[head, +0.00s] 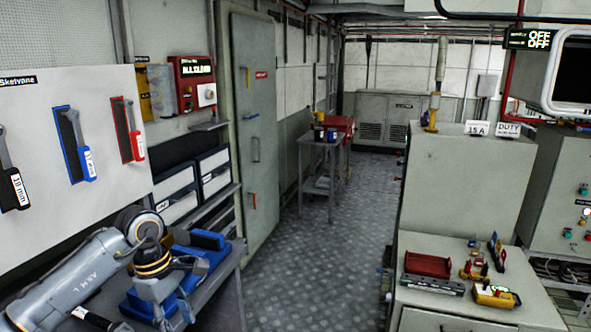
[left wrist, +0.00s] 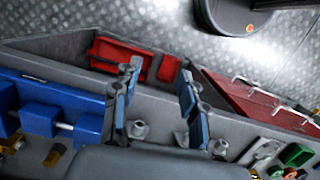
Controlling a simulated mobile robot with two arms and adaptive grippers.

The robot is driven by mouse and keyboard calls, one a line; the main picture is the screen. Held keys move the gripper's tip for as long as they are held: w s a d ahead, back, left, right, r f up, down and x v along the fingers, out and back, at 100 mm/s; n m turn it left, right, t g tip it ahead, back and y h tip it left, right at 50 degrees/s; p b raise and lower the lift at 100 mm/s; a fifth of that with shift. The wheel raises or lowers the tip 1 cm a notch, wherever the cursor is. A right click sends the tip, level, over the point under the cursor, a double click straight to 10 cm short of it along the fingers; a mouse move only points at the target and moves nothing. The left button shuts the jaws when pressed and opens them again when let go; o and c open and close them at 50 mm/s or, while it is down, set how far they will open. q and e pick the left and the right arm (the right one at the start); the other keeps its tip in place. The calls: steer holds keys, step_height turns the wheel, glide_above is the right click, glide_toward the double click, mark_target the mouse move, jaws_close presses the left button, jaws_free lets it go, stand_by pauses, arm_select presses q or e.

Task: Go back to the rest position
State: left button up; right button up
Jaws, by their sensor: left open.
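My left arm comes in from the lower left in the head view and reaches over the workbench (head: 229,285). My left gripper (head: 175,312) points down there, beside blue fixtures (head: 207,240). In the left wrist view the gripper (left wrist: 157,85) shows two apart fingers with blue pads. Nothing is between them. My right gripper is in neither view.
Wrenches hang on the left wall panel (head: 45,150). A tall grey-green cabinet (head: 253,130) stands behind the bench. A counter with a red tray (head: 428,264) is at right. The patterned floor aisle (head: 320,255) is clear. The wrist view shows a blue block (left wrist: 60,110).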

arm_select(q)
steer(key=w+d+f+n+t+h, duration=0.1)
steer(key=d+f+n+h, duration=0.45)
steer(key=d, duration=0.25)
steer(key=w+d+f+n+t+h, duration=0.1)
steer(key=d+f+n+h, duration=0.4)
steer(key=d+n+h, duration=0.25)
steer(key=a+f+n+t+y, duration=0.3)
steer(key=a+f+n+t, duration=0.15)
steer(key=f+n, duration=0.6)
steer(key=a+f+n+t+y, duration=0.3)
steer(key=f+n+t, duration=0.3)
steer(key=f+n, duration=0.5)
steer(key=s+a+f+n+g+y, duration=0.1)
steer(key=s+a+f+n+y, duration=0.25)
steer(key=s+f+n, duration=0.4)
steer(key=s+a+f+n+g+y, duration=0.2)
steer(key=s+a+f+n+y, duration=0.15)
steer(key=s+f, duration=0.65)
steer(key=s+f+n+g, duration=0.2)
steer(key=s+f+n, duration=0.1)
steer(key=s, duration=0.7)
steer(key=s+a+f+n+g+y, duration=0.1)
steer(key=s+f+n+g, duration=0.2)
steer(key=s, duration=0.7)
steer(key=s+f+n+g, duration=0.3)
steer(key=s+f, duration=0.3)
steer(key=s, duration=0.4)
steer(key=shift+s+a+y, duration=0.3)
steer(key=shift+s+y, duration=0.1)
